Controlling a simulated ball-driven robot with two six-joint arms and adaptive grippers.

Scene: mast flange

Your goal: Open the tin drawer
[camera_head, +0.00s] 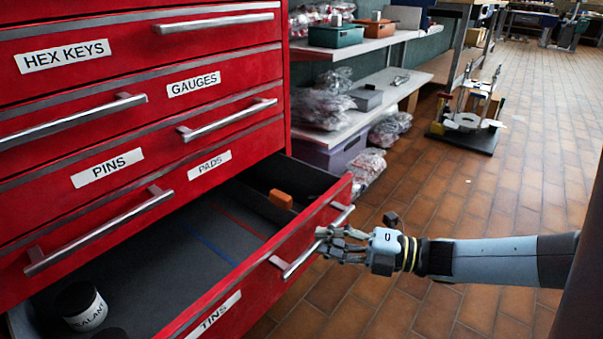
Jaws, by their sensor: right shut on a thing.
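The tin drawer (262,263) is the lowest one visible in the red cabinet, labelled "TINS" (214,313). It is pulled well out, and its dark inside shows. My right gripper (330,243) is shut on the drawer's silver bar handle (298,262), near the handle's far end. Its arm comes in from the right. Inside the drawer are a dark sealant tin (82,306) with a white label at the near left and an orange block (281,199) at the back. My left gripper is not in view.
The closed drawers above carry labels such as "PINS" (107,168) and "PADS" (209,164). Shelves (350,115) with bagged parts and bins stand behind the cabinet. A dark stand (466,135) is on the tiled floor. The floor on the right is largely clear.

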